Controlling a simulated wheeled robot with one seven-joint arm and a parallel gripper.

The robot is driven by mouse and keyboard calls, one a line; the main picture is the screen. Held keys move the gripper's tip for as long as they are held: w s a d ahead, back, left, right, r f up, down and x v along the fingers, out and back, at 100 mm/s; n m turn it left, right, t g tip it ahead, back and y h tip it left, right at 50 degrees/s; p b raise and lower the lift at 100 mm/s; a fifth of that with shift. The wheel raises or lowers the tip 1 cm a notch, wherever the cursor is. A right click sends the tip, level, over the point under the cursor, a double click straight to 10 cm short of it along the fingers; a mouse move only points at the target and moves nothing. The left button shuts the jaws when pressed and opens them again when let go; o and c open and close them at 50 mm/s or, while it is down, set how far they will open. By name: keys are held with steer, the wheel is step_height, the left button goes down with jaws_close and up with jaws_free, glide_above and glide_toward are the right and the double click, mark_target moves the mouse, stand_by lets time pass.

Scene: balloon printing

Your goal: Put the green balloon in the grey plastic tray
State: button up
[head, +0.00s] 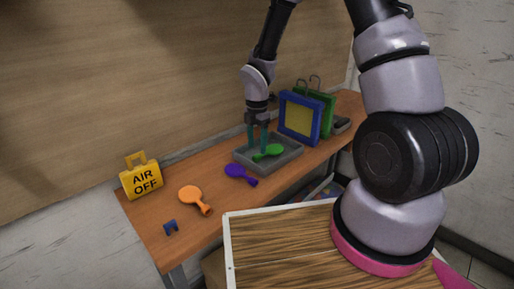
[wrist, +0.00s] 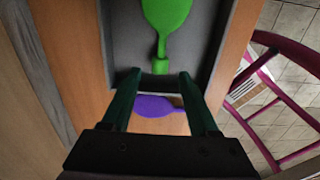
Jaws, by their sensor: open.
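The green balloon (head: 268,152) lies in the grey plastic tray (head: 289,163) on the wooden bench. In the wrist view the green balloon (wrist: 166,17) rests on the floor of the tray (wrist: 124,52), with its neck towards my gripper. My gripper (head: 258,147) points down over the tray, close beside the balloon. In the wrist view my gripper's two fingers (wrist: 157,82) stand apart with nothing between them, just below the end of the balloon's neck.
A purple balloon (head: 238,171) lies in front of the tray, and an orange balloon (head: 191,194) further left. Blue (head: 300,117) and green (head: 327,104) frames stand behind the tray.

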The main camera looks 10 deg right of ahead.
steer(key=s+d+r+m+t, duration=0.1)
steer(key=d+r+m, duration=0.15)
steer(key=r, duration=0.75)
steer(key=s+d+r+m, duration=0.15)
steer(key=r+m, duration=0.25)
steer(key=r, duration=0.6)
steer(key=s+d+r+m+t+y, duration=0.1)
steer(key=s+d+r+m+t, duration=0.2)
steer(key=s+r+m, duration=0.5)
steer(key=s+d+r+m+t+y, duration=0.1)
steer(key=s+d+r+m+t, duration=0.2)
steer(key=s+r+m, duration=0.4)
steer(key=shift+s+d+r+m, duration=0.4)
steer(key=shift+d+r+m, duration=0.45)
steer(key=shift+m, duration=2.9)
